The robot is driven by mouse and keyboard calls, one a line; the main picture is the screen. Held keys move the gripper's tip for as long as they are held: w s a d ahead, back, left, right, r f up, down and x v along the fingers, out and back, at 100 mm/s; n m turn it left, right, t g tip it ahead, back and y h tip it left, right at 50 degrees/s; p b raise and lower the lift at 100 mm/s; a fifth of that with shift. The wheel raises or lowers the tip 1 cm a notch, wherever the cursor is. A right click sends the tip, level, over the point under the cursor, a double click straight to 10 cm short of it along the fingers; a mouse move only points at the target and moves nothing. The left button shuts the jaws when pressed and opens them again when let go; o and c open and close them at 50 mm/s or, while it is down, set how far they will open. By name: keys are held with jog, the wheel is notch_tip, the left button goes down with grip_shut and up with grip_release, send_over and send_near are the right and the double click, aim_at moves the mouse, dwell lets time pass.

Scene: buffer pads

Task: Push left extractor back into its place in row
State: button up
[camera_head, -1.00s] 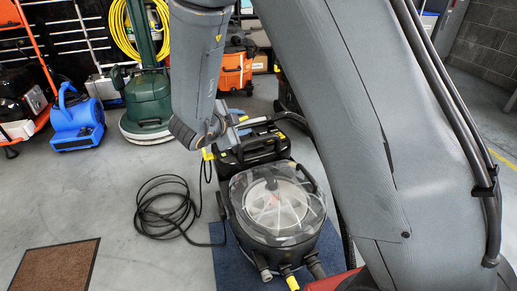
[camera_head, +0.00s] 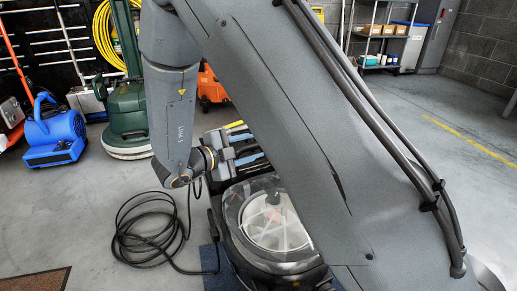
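A black extractor with a clear dome lid (camera_head: 270,218) stands in the middle, on a blue mat (camera_head: 212,258). My arm covers its right side and part of its back. My gripper (camera_head: 240,147) is over the back end of the extractor, at the handle area behind the dome. The fingers blend with the dark parts there, so I cannot tell whether they touch the extractor or how far apart they are. No second extractor can be made out.
A coiled black hose or cable (camera_head: 150,232) lies on the floor left of the extractor. Behind are a green floor machine (camera_head: 127,115), a blue blower (camera_head: 55,135) and an orange machine (camera_head: 211,88). A brown mat (camera_head: 35,280) lies front left. Floor at right is clear.

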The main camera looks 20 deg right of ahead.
jog(key=shift+b+x, duration=0.5)
jog(key=shift+x, duration=1.05)
jog(key=shift+c, duration=0.3)
grip_shut()
